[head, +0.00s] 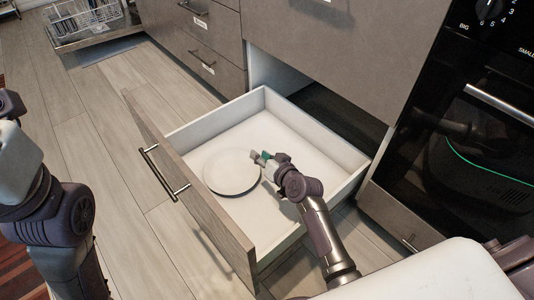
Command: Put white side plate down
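A white side plate (230,173) is at the open drawer (268,213), over its pale floor toward the front panel. It looks flat; I cannot tell whether it rests on the drawer floor or is slightly above it. My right gripper (259,157) reaches into the drawer at the plate's right edge. Its fingertips are small here, and I cannot tell whether they grip the rim or only stand beside it. My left arm shows at the left edge of the view, and its gripper is out of view.
The drawer front with its dark bar handle (163,174) stands out over the wooden floor (120,130). A black oven (470,130) is at the right. An open dishwasher rack (85,20) is at the far left. The rest of the drawer looks empty.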

